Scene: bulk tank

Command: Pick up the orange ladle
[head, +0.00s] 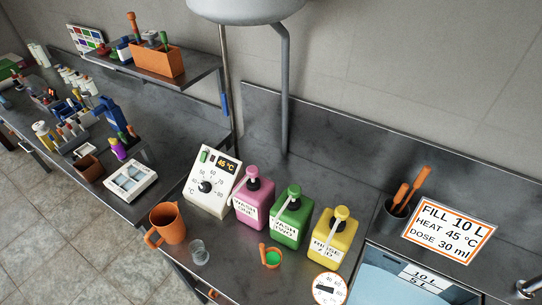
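Two orange-handled utensils (401,194) stand tilted in a dark cup (390,218) near the back wall, left of the sign. Their lower ends are hidden in the cup, so I cannot tell whether one is a ladle. A small orange cup with a short upright handle (272,264) and a green inside stands on the counter in front of the green bottle; it may be the ladle. Neither of my grippers is in view.
Pink (254,200), green (290,217) and yellow (333,236) pump bottles stand in a row between them. An orange jug (168,224), a clear beaker (199,253) and a white dial box (209,183) are left. A water-filled basin (392,287) is at the front right.

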